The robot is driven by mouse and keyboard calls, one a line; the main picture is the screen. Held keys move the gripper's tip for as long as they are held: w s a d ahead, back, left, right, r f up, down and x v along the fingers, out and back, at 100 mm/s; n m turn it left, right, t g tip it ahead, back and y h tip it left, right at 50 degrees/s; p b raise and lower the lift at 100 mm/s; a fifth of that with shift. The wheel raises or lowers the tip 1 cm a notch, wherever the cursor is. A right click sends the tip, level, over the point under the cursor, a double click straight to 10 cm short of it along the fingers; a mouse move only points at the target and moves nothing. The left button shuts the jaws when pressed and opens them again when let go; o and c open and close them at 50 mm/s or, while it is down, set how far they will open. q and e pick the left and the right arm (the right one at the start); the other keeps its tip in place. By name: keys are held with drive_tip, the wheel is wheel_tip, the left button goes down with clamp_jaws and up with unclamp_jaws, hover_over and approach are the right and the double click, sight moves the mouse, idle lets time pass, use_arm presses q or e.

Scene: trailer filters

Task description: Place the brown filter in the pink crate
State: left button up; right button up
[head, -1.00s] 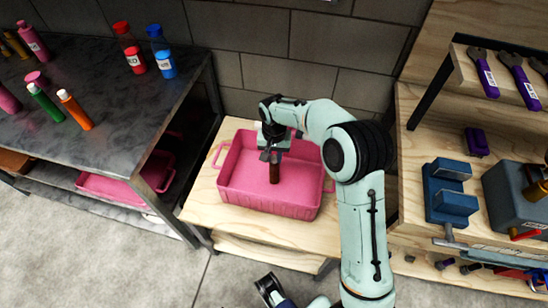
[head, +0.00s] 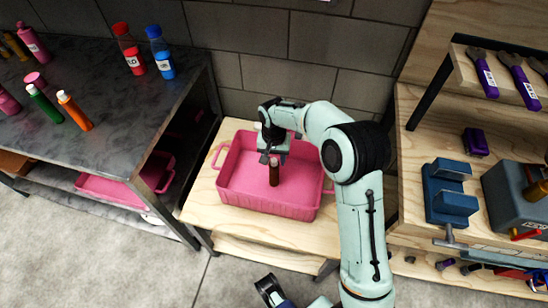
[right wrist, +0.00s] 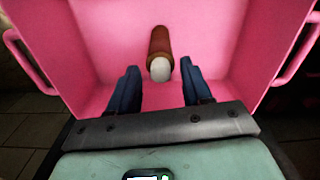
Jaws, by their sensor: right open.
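The pink crate (head: 270,205) stands on a light wooden table in the middle of the head view. In the right wrist view the filter (right wrist: 160,47) lies beyond the fingertips against the crate's pink floor. My right gripper (head: 273,158) is over the crate, pointing down. In the right wrist view its two dark fingers (right wrist: 156,78) are apart with nothing gripped between them. My left gripper (head: 268,285) shows partly at the bottom edge; its jaws are unclear.
A dark table (head: 100,110) at the left holds several coloured bottles. Another pink crate (head: 115,190) sits on its lower shelf. At the right, a wooden bench carries a blue vise (head: 450,193), purple-handled tools and a grey toolbox. A grey block wall stands behind.

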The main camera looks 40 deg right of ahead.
wheel_tip(320, 180, up, 12)
drive_tip(key=p, duration=0.2)
idle(0.6)
